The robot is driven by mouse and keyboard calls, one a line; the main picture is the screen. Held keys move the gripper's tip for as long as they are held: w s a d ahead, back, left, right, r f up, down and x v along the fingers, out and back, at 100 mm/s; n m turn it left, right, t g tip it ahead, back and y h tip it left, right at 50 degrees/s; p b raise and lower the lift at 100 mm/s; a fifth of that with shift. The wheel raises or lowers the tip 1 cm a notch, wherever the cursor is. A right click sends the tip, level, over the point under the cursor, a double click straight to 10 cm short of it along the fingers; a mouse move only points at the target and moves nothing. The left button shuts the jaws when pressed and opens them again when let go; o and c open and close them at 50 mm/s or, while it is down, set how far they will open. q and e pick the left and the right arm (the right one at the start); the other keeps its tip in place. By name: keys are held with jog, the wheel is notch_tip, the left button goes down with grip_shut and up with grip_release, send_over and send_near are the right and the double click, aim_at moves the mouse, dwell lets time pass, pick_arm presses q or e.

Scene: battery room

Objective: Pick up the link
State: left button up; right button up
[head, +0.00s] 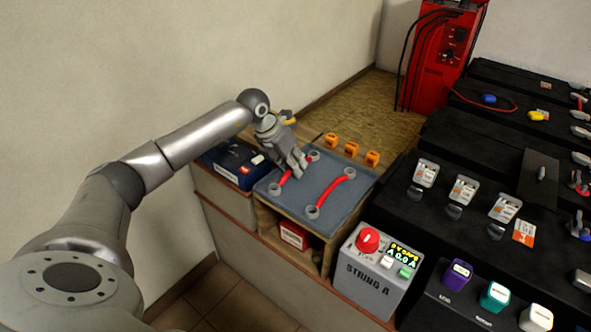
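Two red links with grey ring ends lie on a blue-grey mat (268,184) on top of a low wooden cabinet. The nearer-right link (335,190) is curved and fully visible. The left link (284,179) is partly hidden behind my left gripper (299,171). My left gripper points down at the middle of that left link, with its fingertips at or just above it. The fingers look close together, but I cannot tell whether they are shut on the link. My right gripper is not in view.
Several orange clips (351,149) stand along the mat's back edge. A dark blue box (237,163) sits left of the mat. A grey control box (373,272) with a red knob stands in front right. Black battery cases (480,150) fill the right side.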

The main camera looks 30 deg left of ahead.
pick_arm(q)
jog(key=shift+r, duration=0.1)
grip_shut()
